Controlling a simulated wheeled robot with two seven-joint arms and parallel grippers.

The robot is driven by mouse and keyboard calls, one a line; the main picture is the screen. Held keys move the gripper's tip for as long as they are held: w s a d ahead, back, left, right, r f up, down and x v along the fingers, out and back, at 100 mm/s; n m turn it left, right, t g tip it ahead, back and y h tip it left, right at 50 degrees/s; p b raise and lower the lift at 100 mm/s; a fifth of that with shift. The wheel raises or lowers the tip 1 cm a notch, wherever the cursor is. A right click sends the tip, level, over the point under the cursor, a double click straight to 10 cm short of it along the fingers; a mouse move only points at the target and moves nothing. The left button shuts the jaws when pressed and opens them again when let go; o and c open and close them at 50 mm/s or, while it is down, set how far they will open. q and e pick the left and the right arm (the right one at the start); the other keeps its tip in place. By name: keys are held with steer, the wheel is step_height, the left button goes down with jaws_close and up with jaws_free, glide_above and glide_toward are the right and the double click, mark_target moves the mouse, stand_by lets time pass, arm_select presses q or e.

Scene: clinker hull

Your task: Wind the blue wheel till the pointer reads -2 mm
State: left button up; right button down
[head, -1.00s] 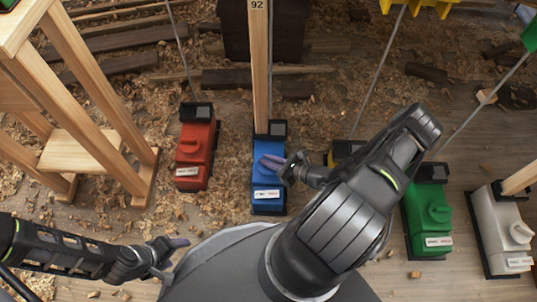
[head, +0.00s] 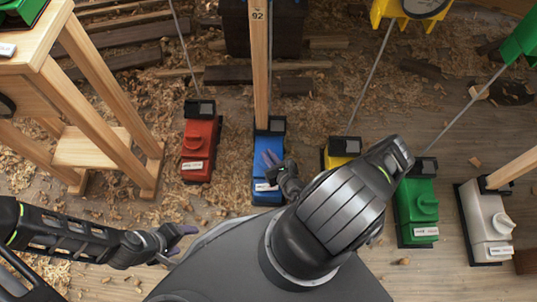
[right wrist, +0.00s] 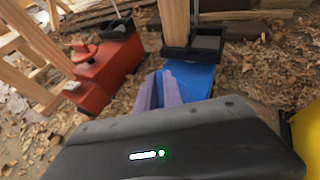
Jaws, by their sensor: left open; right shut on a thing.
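The blue jack box (head: 268,152) stands on the shavings-covered floor under a wooden post (head: 259,60) marked 92. It also shows in the right wrist view (right wrist: 192,82). My right gripper (head: 271,158) reaches over the top of the blue box, its lilac fingers (right wrist: 160,92) close together on the wheel. The blue wheel itself is hidden by the fingers and hand. My left gripper (head: 183,240) is open and empty, low at the left, away from the boxes. No pointer or reading for the blue box can be made out.
A red box (head: 200,150) stands left of the blue one. Yellow (head: 343,147), green (head: 417,212) and white (head: 487,222) boxes stand to the right. Thin rods rise from several boxes. A wooden stand (head: 100,110) fills the left. Wood scraps lie behind.

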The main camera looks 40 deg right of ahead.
steer(key=c, duration=1.5)
jaws_free()
steer(key=p+v, duration=0.2)
steer(key=v, duration=0.4)
steer(key=shift+s+r, duration=0.2)
steer(key=shift+s, duration=0.15)
steer(key=shift+s+a+r, duration=0.1)
steer(key=shift+s+r, duration=0.05)
steer(key=shift+s, duration=0.3)
